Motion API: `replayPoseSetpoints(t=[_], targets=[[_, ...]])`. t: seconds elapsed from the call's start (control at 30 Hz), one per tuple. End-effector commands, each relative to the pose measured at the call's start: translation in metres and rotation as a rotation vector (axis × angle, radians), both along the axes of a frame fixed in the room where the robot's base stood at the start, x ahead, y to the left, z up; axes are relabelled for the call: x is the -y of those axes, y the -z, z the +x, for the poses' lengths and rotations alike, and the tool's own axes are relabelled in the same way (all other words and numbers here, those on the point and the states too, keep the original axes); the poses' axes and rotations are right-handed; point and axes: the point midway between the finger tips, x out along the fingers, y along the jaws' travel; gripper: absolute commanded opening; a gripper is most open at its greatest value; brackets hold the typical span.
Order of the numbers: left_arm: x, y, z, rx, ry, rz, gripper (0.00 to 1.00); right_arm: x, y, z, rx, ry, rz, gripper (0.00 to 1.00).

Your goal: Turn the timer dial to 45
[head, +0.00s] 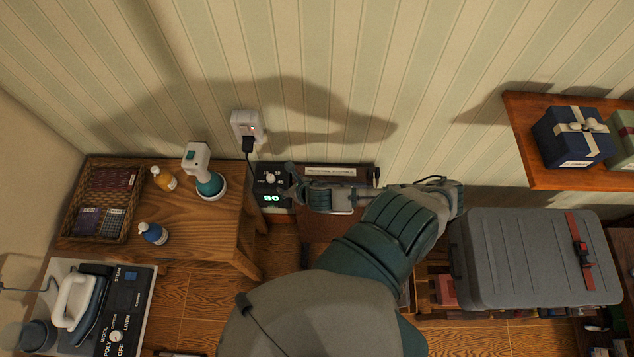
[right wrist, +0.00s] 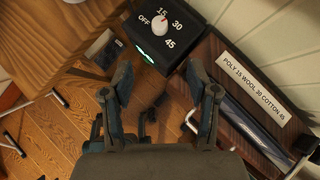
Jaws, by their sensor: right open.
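My right gripper (head: 291,187) is just to the right of the box in the head view. In the right wrist view the right gripper (right wrist: 158,76) is open and empty, its two fingers apart, short of the box and not touching the dial. My left gripper is not in view.
A sign (right wrist: 254,86) reads POLY 15 WOOL 30 COTTON 45. A wooden table (head: 205,230) left of the timer holds a green-and-white device (head: 207,184), bottles and a basket (head: 132,198). A plugged-in cord (head: 250,165) runs down beside the timer. A grey suitcase (head: 520,255) is at right.

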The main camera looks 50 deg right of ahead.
Motion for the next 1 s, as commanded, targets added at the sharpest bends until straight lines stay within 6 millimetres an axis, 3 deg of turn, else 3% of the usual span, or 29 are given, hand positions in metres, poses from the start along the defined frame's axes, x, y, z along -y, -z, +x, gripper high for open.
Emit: replayPoseSetpoints(t=[0.03,0.1,0.6,1.0], targets=[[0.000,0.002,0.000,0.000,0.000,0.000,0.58,-0.001,-0.002,-0.007,-0.003,0.012,0.012,0.59],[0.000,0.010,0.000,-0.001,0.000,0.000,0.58,0.001,0.021,-0.006,-0.016,0.115,0.097,0.59],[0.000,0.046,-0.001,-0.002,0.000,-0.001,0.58,0.003,0.130,-0.026,-0.077,0.738,0.570,0.59],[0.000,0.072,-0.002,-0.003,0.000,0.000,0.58,0.001,0.214,-0.051,-0.108,1.152,0.826,0.59]])
